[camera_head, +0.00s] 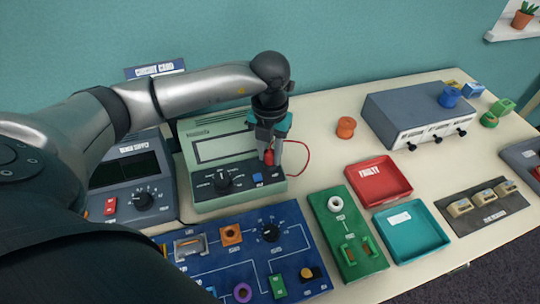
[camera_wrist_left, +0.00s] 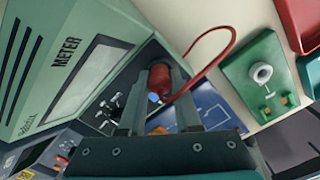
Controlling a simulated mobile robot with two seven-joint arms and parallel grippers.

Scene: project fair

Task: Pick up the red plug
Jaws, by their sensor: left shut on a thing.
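The red plug (camera_head: 269,157) is between the fingers of my left gripper (camera_head: 269,160), at the front right of the green meter (camera_head: 190,130). In the left wrist view the plug (camera_wrist_left: 160,78) sits between the two fingers (camera_wrist_left: 160,85), which are shut on it. A red cable (camera_wrist_left: 222,50) runs from near the plug and curves to the right. The gripper hides part of the plug in the head view, and I cannot tell whether its lower end touches the meter. My right gripper is not in view.
A blue circuit board (camera_head: 205,215) lies in front of the meter. A green board (camera_head: 330,230), a red tray (camera_head: 378,200) and a teal tray (camera_head: 440,240) are to the right. A grey box (camera_head: 395,115) stands behind them. Table behind the red tray is partly clear.

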